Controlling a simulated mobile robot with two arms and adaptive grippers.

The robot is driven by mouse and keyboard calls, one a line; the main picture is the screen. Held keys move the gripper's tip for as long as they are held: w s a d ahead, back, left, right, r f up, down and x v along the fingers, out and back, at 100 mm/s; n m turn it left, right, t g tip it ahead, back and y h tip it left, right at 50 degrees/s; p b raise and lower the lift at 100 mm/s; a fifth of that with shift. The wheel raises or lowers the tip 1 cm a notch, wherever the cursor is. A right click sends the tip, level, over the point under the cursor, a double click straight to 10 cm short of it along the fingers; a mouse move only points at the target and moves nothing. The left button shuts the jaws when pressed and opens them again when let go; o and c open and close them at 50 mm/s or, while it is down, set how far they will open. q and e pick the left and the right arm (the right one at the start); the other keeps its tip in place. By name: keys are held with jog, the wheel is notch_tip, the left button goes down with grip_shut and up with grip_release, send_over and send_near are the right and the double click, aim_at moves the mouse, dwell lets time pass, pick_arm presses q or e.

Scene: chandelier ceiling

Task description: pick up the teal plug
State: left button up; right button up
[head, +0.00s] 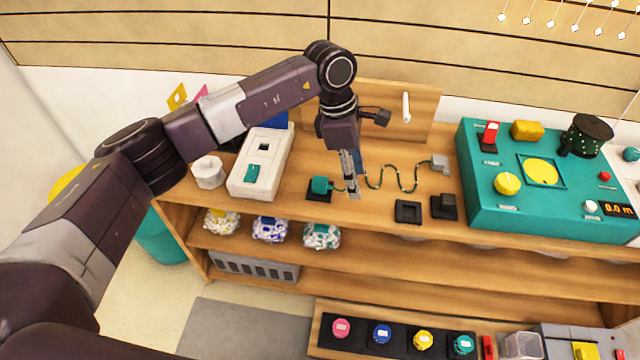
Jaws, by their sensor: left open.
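The teal plug (320,184) sits on a small black base on the wooden shelf top, near its front edge. A wavy teal cord (385,181) runs from it to the right, to a grey block (440,164). My left gripper (353,190) points down just to the right of the plug and overlaps the cord in the picture. Its fingers are open, seen nearly edge-on, and the plug is not between them. I cannot tell its exact height above the shelf top. My right gripper is not in view.
A white box (262,163) with a teal switch stands left of the plug. Two black sockets (408,211) lie to the right, before a large teal console (480,190). A wooden board stands behind my gripper. Lower shelves hold several bags (321,236).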

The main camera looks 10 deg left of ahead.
aim_at(320, 180)
pick_arm(q)
jog(key=a+y, duration=0.1)
jog(key=a, duration=0.1)
jog(key=w+a+r+y, duration=0.1)
jog(key=a, duration=0.2)
jog(key=w+a+y, duration=0.1)
jog(key=a, duration=0.1)
jog(key=shift+w+a+r, duration=0.15)
jog(key=shift+a+r, duration=0.05)
jog(key=shift+r, duration=0.05)
jog(key=f, duration=0.7)
jog(key=shift+w+a+f, duration=0.15)
jog(key=shift+a+f, duration=0.1)
jog(key=shift+a, duration=0.15)
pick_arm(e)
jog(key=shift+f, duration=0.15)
pick_arm(q)
jog(key=shift+c, duration=0.5)
jog(key=c, duration=1)
jog(key=shift+r, duration=0.1)
